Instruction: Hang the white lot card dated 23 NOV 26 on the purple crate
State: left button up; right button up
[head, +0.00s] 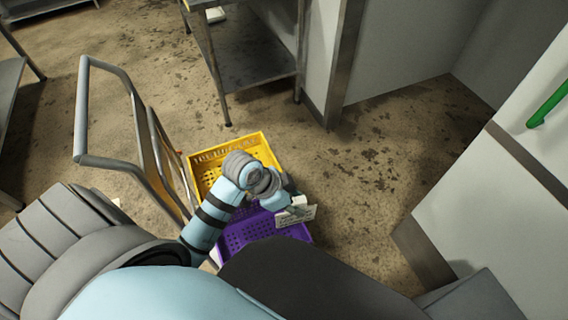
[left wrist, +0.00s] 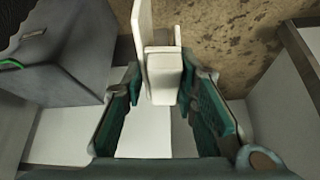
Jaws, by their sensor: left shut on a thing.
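The purple crate (head: 258,232) sits low in front of me in the head view, partly hidden by my own arm and body. My left gripper (head: 296,204) is at the crate's right side, as seen from above. It is shut on a white card (head: 298,217) with dark print too small to read. In the left wrist view my left gripper (left wrist: 166,108) has its teal fingers on either side of the card's thick white block (left wrist: 163,76). Whether the card touches the crate's rim cannot be told. My right gripper is not in view.
A yellow crate (head: 256,141) lies just beyond the purple one. A trolley with a grey tube handle (head: 82,110) stands to the left. A metal shelf table (head: 255,85) is at the back. Bare speckled floor (head: 365,190) is free to the right, up to pale cabinets.

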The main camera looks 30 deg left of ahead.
pick_arm(q)
notch_tip(320, 180, down, 33)
jog(key=s+n+b, duration=0.2)
jog(key=s+b, duration=0.1)
jog(key=b, duration=1.1)
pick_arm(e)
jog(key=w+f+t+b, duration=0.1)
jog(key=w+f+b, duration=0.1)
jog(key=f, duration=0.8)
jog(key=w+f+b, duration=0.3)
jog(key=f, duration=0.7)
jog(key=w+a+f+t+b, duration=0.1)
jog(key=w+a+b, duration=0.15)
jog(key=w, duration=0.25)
pick_arm(q)
jog(key=b, duration=0.5)
send_over(275, 257)
jog(key=shift+t+y, duration=0.3)
jog(key=shift+t, duration=0.1)
jog(key=f, duration=1.5)
jog(key=shift+s+a+f, duration=0.25)
jog(key=shift+f, duration=0.25)
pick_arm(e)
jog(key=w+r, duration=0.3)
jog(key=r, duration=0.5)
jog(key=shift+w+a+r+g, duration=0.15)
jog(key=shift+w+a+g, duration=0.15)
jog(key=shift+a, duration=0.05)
